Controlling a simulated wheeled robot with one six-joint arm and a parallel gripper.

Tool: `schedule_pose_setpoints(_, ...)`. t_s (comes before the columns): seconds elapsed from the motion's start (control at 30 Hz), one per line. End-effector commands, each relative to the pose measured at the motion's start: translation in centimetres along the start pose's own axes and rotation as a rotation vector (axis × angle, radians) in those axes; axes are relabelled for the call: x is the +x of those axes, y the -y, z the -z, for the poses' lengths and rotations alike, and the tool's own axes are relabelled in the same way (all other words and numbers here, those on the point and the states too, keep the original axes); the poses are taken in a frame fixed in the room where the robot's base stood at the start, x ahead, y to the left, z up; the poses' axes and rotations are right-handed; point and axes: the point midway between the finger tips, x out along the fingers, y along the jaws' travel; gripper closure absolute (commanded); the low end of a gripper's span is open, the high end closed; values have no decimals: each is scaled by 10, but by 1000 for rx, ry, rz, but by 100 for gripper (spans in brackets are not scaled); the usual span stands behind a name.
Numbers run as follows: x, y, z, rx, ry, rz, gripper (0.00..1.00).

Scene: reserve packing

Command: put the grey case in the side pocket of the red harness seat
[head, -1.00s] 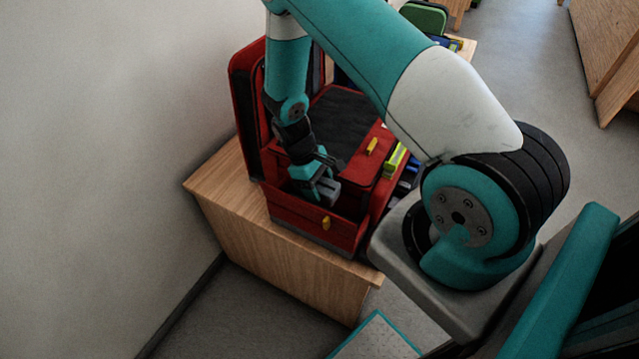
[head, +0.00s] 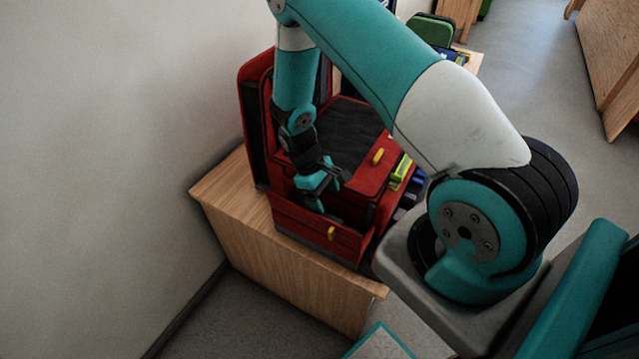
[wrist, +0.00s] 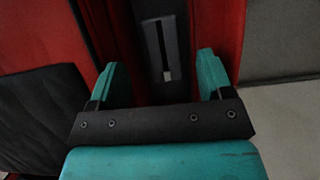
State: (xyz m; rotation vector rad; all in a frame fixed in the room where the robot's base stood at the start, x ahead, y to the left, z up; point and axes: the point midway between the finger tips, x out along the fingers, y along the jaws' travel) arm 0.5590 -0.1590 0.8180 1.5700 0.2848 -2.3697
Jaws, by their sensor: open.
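The red harness seat (head: 352,243) stands on a wooden bench in the head view, with a black padded seat surface. Its side pocket (head: 292,221) is on the near side, with a yellow tab on its outer wall. In the head view my gripper (head: 318,200) is at the pocket mouth, and the case is hidden.
The wooden bench (head: 235,205) stands against a pale wall on the left. Another yellow tab (head: 378,156) and a yellow-green item (head: 402,168) are on the seat's right side. A green case (head: 432,30) sits behind. Grey floor is open at right.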

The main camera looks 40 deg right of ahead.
Motion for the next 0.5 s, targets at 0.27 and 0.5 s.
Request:
schedule_pose_setpoints(0.27, -49, -5, 5, 9, -19, -19, 9)
schedule_pose_setpoints(0.5, -111, 0, 4, 2, -13, -12, 9)
